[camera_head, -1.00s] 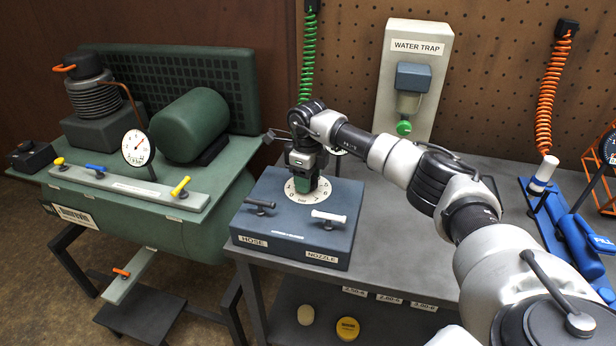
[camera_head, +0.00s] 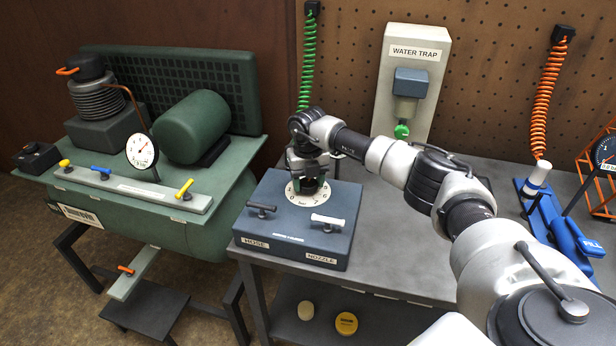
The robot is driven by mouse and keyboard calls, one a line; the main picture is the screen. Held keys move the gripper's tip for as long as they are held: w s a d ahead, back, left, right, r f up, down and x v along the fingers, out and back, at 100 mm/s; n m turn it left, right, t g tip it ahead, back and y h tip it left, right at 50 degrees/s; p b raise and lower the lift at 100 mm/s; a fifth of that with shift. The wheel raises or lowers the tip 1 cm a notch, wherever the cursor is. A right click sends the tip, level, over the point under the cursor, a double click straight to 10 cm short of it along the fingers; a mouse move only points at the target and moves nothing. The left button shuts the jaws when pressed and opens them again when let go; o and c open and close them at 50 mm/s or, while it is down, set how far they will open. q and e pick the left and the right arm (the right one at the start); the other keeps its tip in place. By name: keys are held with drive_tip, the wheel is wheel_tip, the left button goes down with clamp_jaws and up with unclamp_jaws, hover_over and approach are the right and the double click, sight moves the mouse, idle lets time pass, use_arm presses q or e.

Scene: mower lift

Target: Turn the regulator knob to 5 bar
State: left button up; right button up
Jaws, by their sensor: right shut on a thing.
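The regulator box (camera_head: 285,236) is dark blue-grey and sits at the left end of the grey bench. A round white dial (camera_head: 297,197) with dark marks lies on its top. My right gripper (camera_head: 307,182) points down over the dial and is shut on the regulator knob, which is mostly hidden by the jaws. The pressure reading the knob is set to cannot be read. My left gripper is not in view.
A green compressor (camera_head: 190,126) with a gauge (camera_head: 141,150) stands left. The water trap (camera_head: 411,82) stands behind. A blue fill tool (camera_head: 560,225) lies right.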

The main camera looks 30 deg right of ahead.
sight(308, 182)
drive_tip(key=m+p, duration=0.2)
drive_tip(key=m, duration=0.3)
drive_tip(key=shift+r+m, duration=0.15)
drive_tip(key=shift+m, duration=0.15)
drive_tip(key=m+p, duration=0.3)
drive_tip(key=m, duration=0.2)
drive_tip(key=shift+m, duration=0.4)
drive_tip(key=o, duration=0.9)
wheel_tip(308, 182, up, 10)
drive_tip(key=shift+r+b, duration=0.25)
drive_tip(key=shift+b, duration=0.55)
